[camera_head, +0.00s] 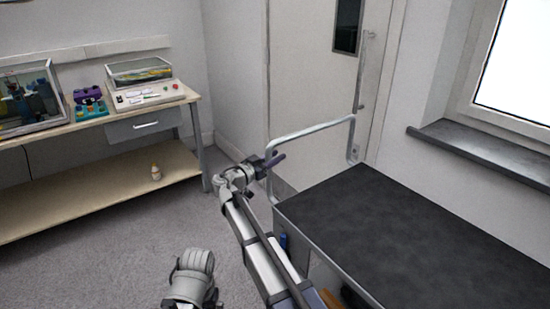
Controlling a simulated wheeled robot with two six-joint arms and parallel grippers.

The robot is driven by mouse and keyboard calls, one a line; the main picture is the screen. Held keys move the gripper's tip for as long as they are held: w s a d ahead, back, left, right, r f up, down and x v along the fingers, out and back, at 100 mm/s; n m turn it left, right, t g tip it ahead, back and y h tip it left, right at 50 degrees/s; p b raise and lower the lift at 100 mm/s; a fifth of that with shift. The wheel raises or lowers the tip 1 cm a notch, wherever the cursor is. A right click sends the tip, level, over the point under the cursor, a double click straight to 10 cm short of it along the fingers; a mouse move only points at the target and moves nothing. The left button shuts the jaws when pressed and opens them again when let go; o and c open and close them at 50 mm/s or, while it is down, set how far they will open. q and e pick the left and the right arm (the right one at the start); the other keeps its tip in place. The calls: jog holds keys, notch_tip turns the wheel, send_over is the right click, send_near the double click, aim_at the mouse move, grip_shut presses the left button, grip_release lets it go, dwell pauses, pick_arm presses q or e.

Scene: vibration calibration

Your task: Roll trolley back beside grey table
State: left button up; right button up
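The trolley (420,235) has a dark flat top and stands at the right. Its pale metal push handle (312,132) rises as a loop at the far end. My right gripper (272,162) is at the left upright of this handle, its dark fingers at the bar. Whether they are closed on it is too small to tell. My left arm shows only as a grey link at the bottom, and its gripper is not visible. I cannot make out a separate grey table.
A wooden bench (95,198) with a drawer, boxed devices and a lower shelf stands at the left. A door (310,85) is behind the handle. A window sill (480,142) is at the right. Grey floor (110,265) is clear between bench and trolley.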

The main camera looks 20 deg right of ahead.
grip_shut()
dwell(1.0)
